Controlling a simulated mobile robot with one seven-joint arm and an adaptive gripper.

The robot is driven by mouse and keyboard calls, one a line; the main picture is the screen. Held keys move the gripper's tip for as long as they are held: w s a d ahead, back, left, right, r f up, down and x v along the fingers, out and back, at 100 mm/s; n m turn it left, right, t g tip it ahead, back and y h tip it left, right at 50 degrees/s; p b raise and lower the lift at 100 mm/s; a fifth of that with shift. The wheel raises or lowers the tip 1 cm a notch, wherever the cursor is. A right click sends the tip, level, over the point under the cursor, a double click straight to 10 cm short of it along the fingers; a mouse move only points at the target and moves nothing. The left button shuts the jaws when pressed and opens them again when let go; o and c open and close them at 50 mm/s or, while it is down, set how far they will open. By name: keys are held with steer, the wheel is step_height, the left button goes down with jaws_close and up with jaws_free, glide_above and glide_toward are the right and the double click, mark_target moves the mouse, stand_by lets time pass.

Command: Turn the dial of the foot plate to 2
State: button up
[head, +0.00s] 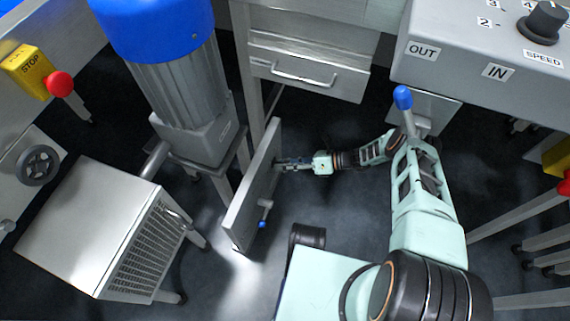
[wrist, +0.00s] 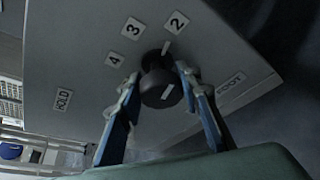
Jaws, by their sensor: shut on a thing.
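The foot plate (head: 250,195) is a grey upright panel seen nearly edge-on in the head view. In the wrist view its face (wrist: 80,45) carries labels 4, 3 and 2 (wrist: 176,22), plus HOLD and FOOT. Its black dial (wrist: 158,88) has a white mark on its front cap. A white line lies between the dial and the 2 label. I cannot tell exactly which number the dial points to. My gripper (wrist: 158,73) is shut on the dial, one finger on each side. In the head view my gripper (head: 286,164) reaches the plate's right face; the dial is hidden there.
A small blue-tipped lever (head: 264,215) sticks out low on the plate. A blue-topped motor (head: 170,80) stands behind left, a vented metal box (head: 90,215) at left. A drawer cabinet (head: 305,65) and a SPEED control box (head: 480,55) are above.

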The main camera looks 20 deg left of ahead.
steer(key=o, duration=1.2)
steer(key=shift+c, duration=0.2)
steer(key=v, duration=1.2)
steer(key=shift+s, duration=0.1)
